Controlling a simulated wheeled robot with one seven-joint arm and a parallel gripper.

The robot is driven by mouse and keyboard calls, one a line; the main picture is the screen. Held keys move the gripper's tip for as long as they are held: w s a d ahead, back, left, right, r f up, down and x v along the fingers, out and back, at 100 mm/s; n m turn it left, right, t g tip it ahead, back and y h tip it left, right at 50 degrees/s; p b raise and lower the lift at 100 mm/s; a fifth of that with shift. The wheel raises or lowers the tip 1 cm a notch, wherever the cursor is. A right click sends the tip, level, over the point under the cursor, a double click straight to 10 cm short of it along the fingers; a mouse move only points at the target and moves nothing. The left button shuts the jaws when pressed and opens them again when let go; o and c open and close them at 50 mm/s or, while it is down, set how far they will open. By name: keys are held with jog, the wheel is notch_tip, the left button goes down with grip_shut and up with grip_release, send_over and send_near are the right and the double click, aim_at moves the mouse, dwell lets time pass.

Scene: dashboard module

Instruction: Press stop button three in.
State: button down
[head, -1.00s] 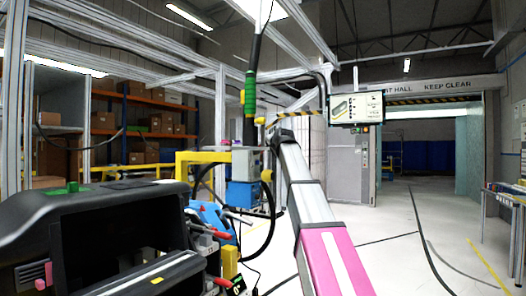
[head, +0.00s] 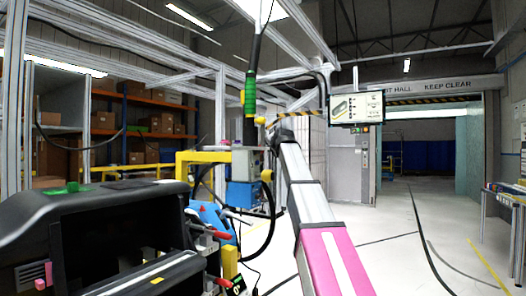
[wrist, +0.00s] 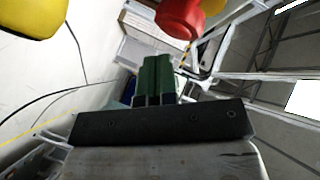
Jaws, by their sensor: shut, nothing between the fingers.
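A rounded red button head (wrist: 180,16) shows at the top of the wrist view, with a piece of yellow (wrist: 214,6) behind it. My gripper (wrist: 158,60) has green fingers held together below the red head in the picture. A gap shows between the fingertips and the red head; its depth is unclear. A rounded yellow part (wrist: 34,16) fills the top left corner of the wrist view. In the head view my arm reaches up and away; I cannot make out the gripper or the red button at its end.
A black dashboard module (head: 110,240) stands at the lower left, with red-handled clamps (head: 218,235) beside it. A green-gripped tool (head: 250,95) hangs from above, left of my arm. A screen (head: 356,108) hangs to the right.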

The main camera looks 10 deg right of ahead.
jog(key=shift+w+a, duration=0.1)
dwell(0.3)
jog(key=shift+w+a, duration=0.15)
jog(key=shift+a, duration=0.1)
jog(key=shift+w+a, duration=0.25)
jog(key=shift+a, duration=0.05)
dwell(0.9)
jog(key=shift+s+d, duration=0.5)
jog(key=shift+d, duration=0.15)
jog(key=shift+d, duration=0.1)
jog(key=s+d, duration=0.1)
jog(key=d, duration=0.1)
jog(key=s+d, duration=0.2)
dwell(0.6)
dwell(0.6)
